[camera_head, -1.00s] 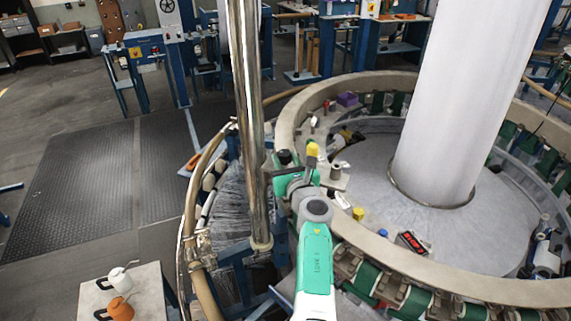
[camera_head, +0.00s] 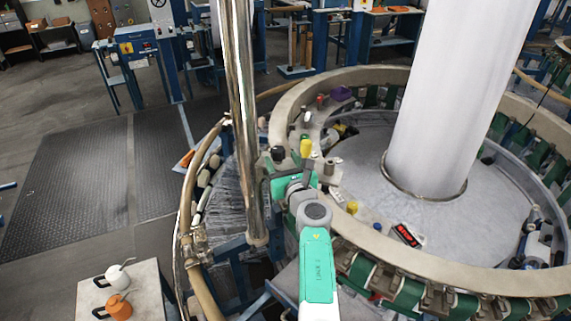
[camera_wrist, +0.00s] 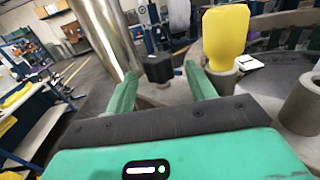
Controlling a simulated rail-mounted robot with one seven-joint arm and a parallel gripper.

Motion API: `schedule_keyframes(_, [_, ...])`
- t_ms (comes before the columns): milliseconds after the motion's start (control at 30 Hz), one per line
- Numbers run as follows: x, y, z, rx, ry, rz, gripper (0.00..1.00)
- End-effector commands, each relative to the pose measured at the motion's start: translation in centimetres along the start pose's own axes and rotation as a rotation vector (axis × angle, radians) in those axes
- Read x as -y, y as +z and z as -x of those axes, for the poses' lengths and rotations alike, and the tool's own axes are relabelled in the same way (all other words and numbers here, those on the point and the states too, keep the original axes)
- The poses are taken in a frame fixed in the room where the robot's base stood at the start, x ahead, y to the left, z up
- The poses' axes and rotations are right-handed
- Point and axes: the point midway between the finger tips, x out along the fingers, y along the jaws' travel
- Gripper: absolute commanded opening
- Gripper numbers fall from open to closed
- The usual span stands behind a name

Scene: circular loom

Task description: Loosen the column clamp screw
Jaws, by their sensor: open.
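A black knob (camera_head: 277,154), which looks like the clamp screw, stands beside the shiny metal column (camera_head: 240,120). In the wrist view the black knob (camera_wrist: 155,68) shows between and beyond my two green fingertips, with the column (camera_wrist: 106,38) behind it to the left. My gripper (camera_wrist: 160,74) is open, with nothing between its fingers that I can see them touching. In the head view my gripper (camera_head: 284,173) is just below the knob, right of the column; its fingers are partly hidden by my wrist. How far the fingertips are from the knob is hard to tell.
A yellow knob (camera_head: 306,147) stands right of the black one; in the wrist view it is large beside my right finger (camera_wrist: 226,38). A grey cylinder (camera_wrist: 302,104) is further right. The loom's ring (camera_head: 279,120) curves around. An orange can (camera_head: 119,307) sits on a table at lower left.

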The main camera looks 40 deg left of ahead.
Motion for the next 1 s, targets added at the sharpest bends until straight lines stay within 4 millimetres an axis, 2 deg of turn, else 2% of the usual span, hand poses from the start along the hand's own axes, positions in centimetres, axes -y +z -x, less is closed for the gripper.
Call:
schedule_keyframes(100, [0.1, 0.4, 2.5, 0.000, -0.002, 0.001, 0.55])
schedule_keyframes(200, [0.1, 0.3, 4.0, 0.001, -0.001, 0.000, 0.55])
schedule_keyframes(400, [-0.1, 0.2, 5.5, 0.001, 0.001, 0.000, 0.55])
schedule_keyframes(700, [-0.2, 0.5, 5.5, 0.012, -0.003, -0.012, 0.55])
schedule_keyframes(767, [-0.4, 2.1, 5.2, 0.053, -0.016, -0.054, 0.55])
schedule_keyframes(867, [-0.6, 7.1, 5.2, 0.186, -0.064, -0.208, 0.55])
schedule_keyframes(933, [-1.1, 6.8, 3.3, 0.236, -0.152, -0.169, 0.55])
schedule_keyframes(1000, [-1.4, 7.3, 1.8, 0.277, -0.263, -0.111, 0.55])
